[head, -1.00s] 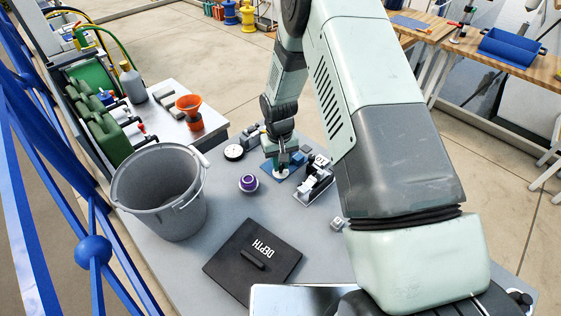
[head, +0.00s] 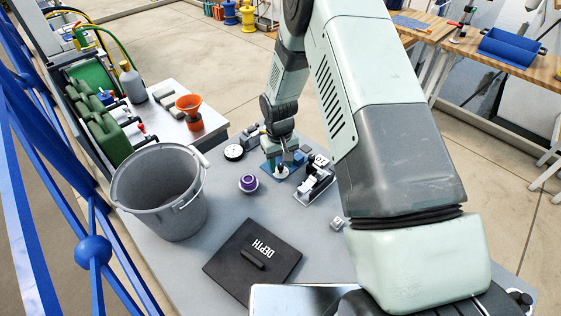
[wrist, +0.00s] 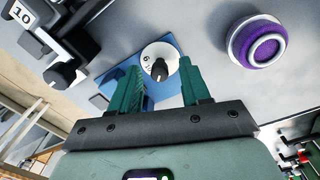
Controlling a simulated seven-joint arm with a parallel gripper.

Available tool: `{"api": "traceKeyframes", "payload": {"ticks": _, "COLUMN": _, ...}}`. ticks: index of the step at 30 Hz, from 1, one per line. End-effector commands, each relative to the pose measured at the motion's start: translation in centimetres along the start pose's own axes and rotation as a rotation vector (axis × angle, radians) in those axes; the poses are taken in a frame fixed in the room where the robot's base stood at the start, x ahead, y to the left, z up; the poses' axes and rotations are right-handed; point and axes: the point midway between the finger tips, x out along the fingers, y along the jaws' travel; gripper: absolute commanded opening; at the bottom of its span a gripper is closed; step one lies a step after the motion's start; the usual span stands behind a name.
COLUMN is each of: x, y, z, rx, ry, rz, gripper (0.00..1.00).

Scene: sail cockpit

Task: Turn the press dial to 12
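The press dial (wrist: 152,55) is a white disc with a black knob (wrist: 160,70), set on a blue plate (wrist: 115,80). In the wrist view my gripper (wrist: 160,80) is open, with its two green fingers on either side of the knob and a gap between them. I cannot tell whether either finger touches the dial. In the head view the dial (head: 282,170) shows just below my gripper, on its blue base. The dial's markings are too small to read fully.
A black device with a "10" tag (wrist: 20,14) stands beside the plate. A purple-and-white round object (wrist: 257,42) lies on the other side. A grey bucket (head: 160,195), a round gauge (head: 234,152) and a black "DEPTH" board (head: 250,265) share the grey table.

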Motion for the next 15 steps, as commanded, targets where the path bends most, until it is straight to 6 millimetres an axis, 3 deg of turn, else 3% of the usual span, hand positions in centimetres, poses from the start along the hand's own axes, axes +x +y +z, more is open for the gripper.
{"api": "traceKeyframes", "payload": {"ticks": 8, "x": -0.2, "y": 0.0, "z": -0.1, "rx": 0.001, "ry": 0.002, "rz": 0.000, "gripper": 0.47}}
{"api": "traceKeyframes", "payload": {"ticks": 15, "x": -3.9, "y": 0.1, "z": -0.2, "rx": 0.001, "ry": 0.006, "rz": 0.001, "gripper": 0.47}}
